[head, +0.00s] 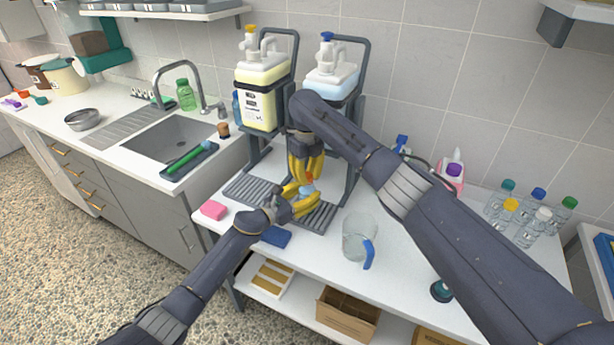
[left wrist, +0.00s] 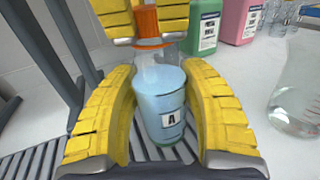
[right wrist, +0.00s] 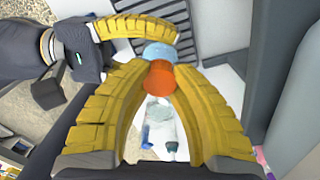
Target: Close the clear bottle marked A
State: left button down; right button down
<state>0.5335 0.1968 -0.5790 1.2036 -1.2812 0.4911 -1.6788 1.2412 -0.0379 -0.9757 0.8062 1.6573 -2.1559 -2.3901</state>
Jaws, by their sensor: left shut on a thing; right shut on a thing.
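The clear bottle marked A (left wrist: 163,90) holds pale blue liquid, with its A label facing the left wrist camera. It stands between the yellow fingers of my left gripper (head: 297,200), which is shut on it over the slotted drip tray (head: 322,216). An orange cap (left wrist: 147,24) is at the bottle's mouth. My right gripper (head: 308,172) comes from above and is shut on the cap, which also shows between its fingertips in the right wrist view (right wrist: 160,75). The cap looks in line with the neck; I cannot tell how tightly it sits.
Yellow (head: 260,88) and pale blue (head: 332,78) pump canisters stand on dark frames behind. A pitcher with a blue handle (head: 358,238), a blue sponge (head: 276,237) and a pink sponge (head: 213,210) are nearby. Several capped bottles (head: 525,215) stand at the right.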

jog(key=m, duration=0.3)
jog(key=c, duration=1.3)
grip_release()
jog(key=shift+r, duration=2.25)
jog(key=shift+o, duration=1)
jog(key=shift+r+n, duration=1.7)
jog(key=shift+r, duration=0.05)
